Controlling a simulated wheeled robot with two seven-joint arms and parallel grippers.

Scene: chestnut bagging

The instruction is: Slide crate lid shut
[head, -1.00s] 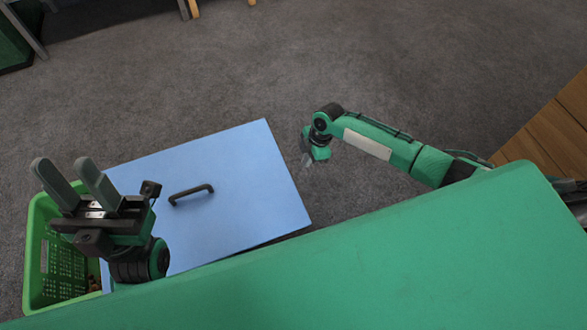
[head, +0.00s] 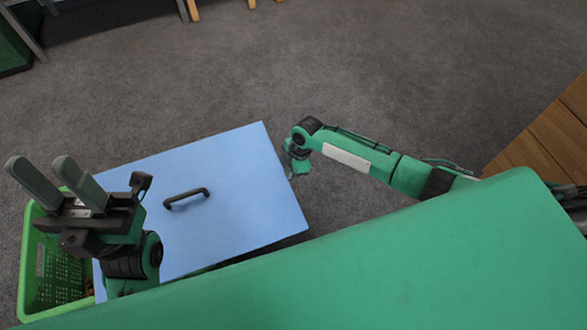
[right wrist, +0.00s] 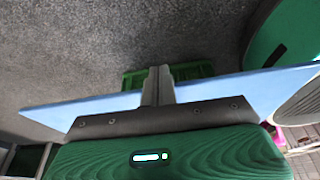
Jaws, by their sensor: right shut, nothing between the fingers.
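The blue crate lid (head: 235,180) lies flat with a black handle (head: 186,197) on top. The green crate (head: 35,265) shows past the lid's left end, its left part uncovered; my left arm hides some of it. My left gripper (head: 48,178) is above the crate, its fingers apart and empty. My right gripper (head: 300,170) is beside the lid's right edge. In the right wrist view its fingers (right wrist: 158,75) are together and empty, overlapping the view of the lid's edge (right wrist: 235,86); I cannot tell whether they touch it. The crate (right wrist: 195,70) shows beyond.
A green surface (head: 400,260) fills the lower right of the head view. A wooden piece (head: 550,135) stands at the right. Grey carpet (head: 330,65) is clear beyond the lid. Furniture legs show at the top.

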